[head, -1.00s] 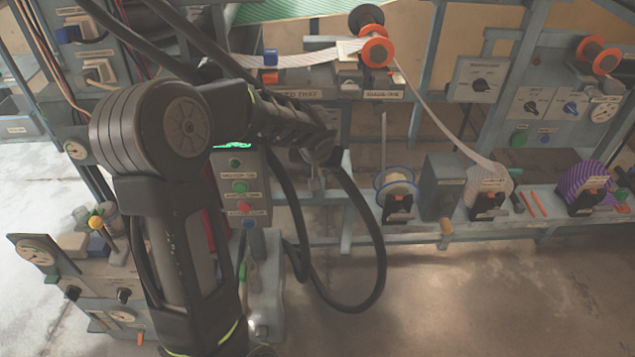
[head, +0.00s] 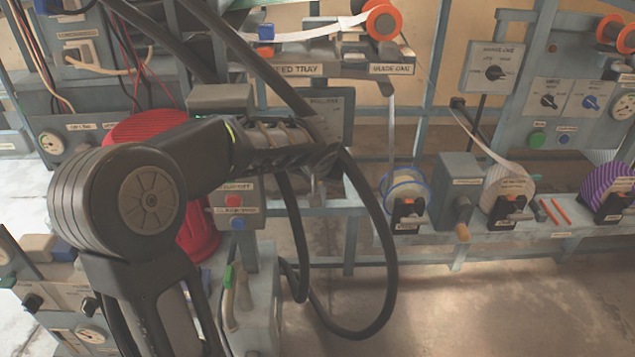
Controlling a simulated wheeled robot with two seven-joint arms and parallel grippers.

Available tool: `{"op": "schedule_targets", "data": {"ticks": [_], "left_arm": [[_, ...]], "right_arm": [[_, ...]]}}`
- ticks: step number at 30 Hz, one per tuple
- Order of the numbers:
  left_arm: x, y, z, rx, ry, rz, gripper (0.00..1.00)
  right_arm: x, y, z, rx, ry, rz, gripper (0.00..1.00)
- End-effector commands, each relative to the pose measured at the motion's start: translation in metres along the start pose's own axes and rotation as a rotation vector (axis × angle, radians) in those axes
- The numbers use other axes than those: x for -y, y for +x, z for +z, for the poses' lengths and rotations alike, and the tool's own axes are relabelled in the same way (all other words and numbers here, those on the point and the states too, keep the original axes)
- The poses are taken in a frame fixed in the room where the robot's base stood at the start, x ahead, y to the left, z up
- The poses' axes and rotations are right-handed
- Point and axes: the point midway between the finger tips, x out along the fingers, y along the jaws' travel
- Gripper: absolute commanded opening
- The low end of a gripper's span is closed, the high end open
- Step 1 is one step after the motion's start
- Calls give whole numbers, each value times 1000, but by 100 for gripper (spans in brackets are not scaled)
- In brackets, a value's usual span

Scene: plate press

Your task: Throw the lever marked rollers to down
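A grey panel (head: 335,108) with a small label that seems to read "ROLLERS" stands just behind the end of my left arm. Its lever cannot be made out clearly; the arm and gripper cover much of that area. My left arm comes in from the lower left, bends at a large round joint and reaches right. My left gripper (head: 322,170) is at the panel's lower front, dark and partly hidden by the arm. Whether it touches a lever, or is open or shut, I cannot tell. My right gripper is not in view.
Thick black cables loop below my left gripper. A red drum (head: 200,235) and a button box (head: 236,210) sit behind the arm. A box with a green-tipped handle (head: 229,280) stands below. A shelf with spools (head: 404,186) lies right. Floor at lower right is clear.

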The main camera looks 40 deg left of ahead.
Motion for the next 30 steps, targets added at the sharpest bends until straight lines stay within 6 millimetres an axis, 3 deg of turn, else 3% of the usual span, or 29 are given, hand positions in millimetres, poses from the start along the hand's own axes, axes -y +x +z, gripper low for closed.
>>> {"op": "schedule_targets", "data": {"ticks": [13, 14, 15, 21, 30], "left_arm": [[-2, 1, -1, -2, 1, 4, 0], [-2, 1, -1, -2, 1, 4, 30], [-2, 1, -1, -2, 1, 3, 34], [-1, 1, -1, -2, 1, 2, 49], [0, -2, -1, -3, 0, 1, 49]], "right_arm": [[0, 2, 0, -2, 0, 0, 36], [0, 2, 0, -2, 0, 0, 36], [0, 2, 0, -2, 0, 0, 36], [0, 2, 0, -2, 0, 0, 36], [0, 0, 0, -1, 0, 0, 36]]}}
